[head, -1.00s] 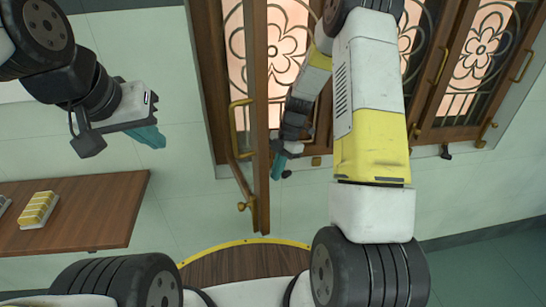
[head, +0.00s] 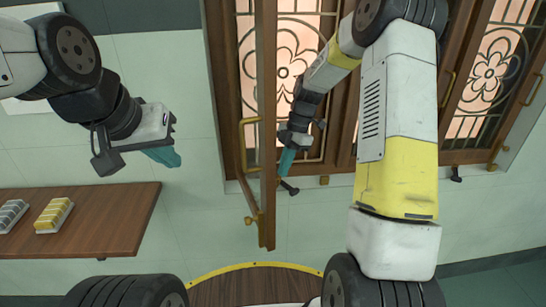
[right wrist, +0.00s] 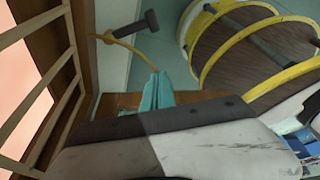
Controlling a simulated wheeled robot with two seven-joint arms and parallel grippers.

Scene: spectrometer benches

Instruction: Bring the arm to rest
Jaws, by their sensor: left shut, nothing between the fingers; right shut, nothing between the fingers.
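My left gripper (head: 163,156) is at the upper left in the head view, in front of the pale wall, with its teal fingers shut and empty. My right arm (head: 397,170) reaches up and away in front of the windows. My right gripper (head: 287,162) hangs with its teal fingers pointing down, close beside the edge of an open wooden window leaf (head: 267,120). In the right wrist view its fingers (right wrist: 158,90) are together with nothing between them. I cannot tell whether it touches the leaf.
A wooden shelf (head: 110,225) at the left carries a yellow rack (head: 54,215) and a grey rack (head: 12,215). Brass handles (head: 247,140) stick out from the window frames. A latticed window (right wrist: 35,65) is close at the left of the right wrist view.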

